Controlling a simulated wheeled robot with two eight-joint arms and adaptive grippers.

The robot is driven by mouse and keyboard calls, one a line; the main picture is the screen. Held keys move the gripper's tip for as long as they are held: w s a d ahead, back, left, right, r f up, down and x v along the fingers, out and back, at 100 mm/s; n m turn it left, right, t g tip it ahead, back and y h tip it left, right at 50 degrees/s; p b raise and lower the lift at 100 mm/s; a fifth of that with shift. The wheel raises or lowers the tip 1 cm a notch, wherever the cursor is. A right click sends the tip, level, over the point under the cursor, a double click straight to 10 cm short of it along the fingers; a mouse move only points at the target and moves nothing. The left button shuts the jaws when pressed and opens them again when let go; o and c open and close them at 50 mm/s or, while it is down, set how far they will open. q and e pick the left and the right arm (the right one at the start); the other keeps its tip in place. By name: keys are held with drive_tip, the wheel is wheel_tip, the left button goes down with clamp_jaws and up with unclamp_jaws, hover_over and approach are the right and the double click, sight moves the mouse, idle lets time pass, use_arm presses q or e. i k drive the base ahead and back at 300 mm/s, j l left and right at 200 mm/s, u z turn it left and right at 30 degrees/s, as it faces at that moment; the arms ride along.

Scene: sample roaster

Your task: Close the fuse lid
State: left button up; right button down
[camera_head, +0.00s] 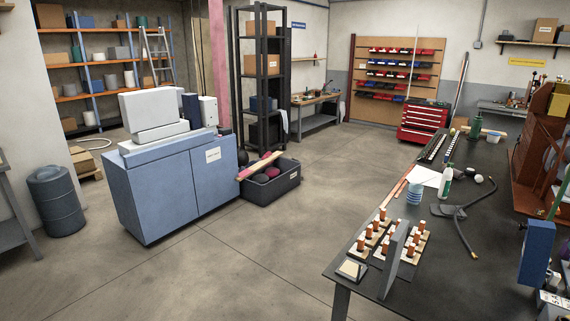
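On the near end of the dark workbench stand several orange-brown fuses (367,232) on pale bases, in rows. A grey flat panel (392,264), which looks like the fuse lid, stands up steeply among them, edge toward me, with fuses to both its left and right. It is raised and does not cover the fuses. Its hinge cannot be made out. A small pale square piece (351,270) lies at the near left of the fuses. Neither of my grippers is in view.
A blue box-like part (537,253) stands at right. A blue cabinet (177,190) and a dark crate (272,186) stand left; floor between is clear.

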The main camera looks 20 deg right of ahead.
sight(539, 238)
drive_tip(key=i+l+z, duration=0.15)
drive_tip(key=i+z, duration=0.25)
drive_tip(key=i+l+z, duration=0.1)
drive_tip(key=i+z, duration=0.15)
drive_tip(key=z, duration=0.15)
drive_tip(key=i+z, duration=0.4)
drive_tip(key=i+j+z, duration=0.2)
drive_tip(key=z, duration=0.15)
drive_tip(key=i+z, duration=0.1)
drive_tip(key=z, duration=0.75)
drive_tip(key=i+z, duration=0.15)
drive_tip(key=z, duration=0.3)
drive_tip(key=j+z, duration=0.1)
drive_tip(key=z, duration=0.3)
drive_tip(key=i, duration=0.05)
